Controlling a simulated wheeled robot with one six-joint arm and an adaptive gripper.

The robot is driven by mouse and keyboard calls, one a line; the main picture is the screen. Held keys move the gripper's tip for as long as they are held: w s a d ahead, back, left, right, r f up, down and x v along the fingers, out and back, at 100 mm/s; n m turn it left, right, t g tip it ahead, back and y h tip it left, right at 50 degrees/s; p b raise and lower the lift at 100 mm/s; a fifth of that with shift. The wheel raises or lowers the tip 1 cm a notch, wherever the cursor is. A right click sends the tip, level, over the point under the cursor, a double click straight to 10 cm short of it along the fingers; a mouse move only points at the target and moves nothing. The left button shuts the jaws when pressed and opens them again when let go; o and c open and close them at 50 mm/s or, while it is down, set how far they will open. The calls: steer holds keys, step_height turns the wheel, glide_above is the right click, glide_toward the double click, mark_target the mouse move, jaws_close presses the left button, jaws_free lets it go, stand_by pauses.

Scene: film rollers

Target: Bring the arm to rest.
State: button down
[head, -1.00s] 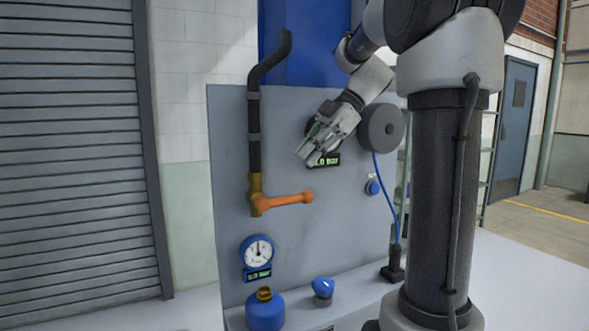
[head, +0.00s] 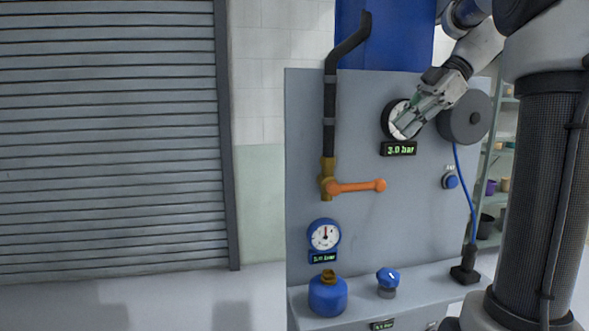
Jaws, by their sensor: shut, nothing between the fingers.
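My gripper (head: 405,128) is in the upper right of the head view, at the end of my raised arm. Its fingers are shut with nothing between them. It overlaps a round dial (head: 390,118) on the grey panel (head: 390,230) and hides part of it. I cannot tell whether it touches the panel. A display reading 3.0 bar (head: 398,149) shows just below the gripper.
An orange lever (head: 358,186) sticks out level from a brass valve on a dark pipe (head: 329,110). Below are a blue gauge (head: 324,236), a blue bottle (head: 327,297) and a blue knob (head: 388,277). A grey reel (head: 470,118) is beside the gripper. A roller shutter (head: 110,140) fills the left.

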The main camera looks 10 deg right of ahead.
steer(key=s+d+f+m+h, duration=0.1)
steer(key=d+f+m+h, duration=0.1)
steer(key=f+m, duration=0.45)
steer(key=s+d+f+m+h, duration=0.2)
steer(key=f+m, duration=0.1)
steer(key=m, duration=0.6)
steer(key=s+a+f+m+t+h, duration=0.1)
steer(key=s+a+f+h, duration=0.1)
steer(key=s, duration=0.5)
steer(key=s+a+f+m+t+h, duration=0.1)
steer(key=s+a+f+m+h, duration=0.1)
steer(key=s+a+f, duration=0.2)
steer(key=s+f, duration=0.2)
steer(key=s, duration=0.2)
steer(key=shift+a+f+t, duration=0.25)
steer(key=shift+f+t, duration=0.05)
steer(key=shift+m, duration=0.25)
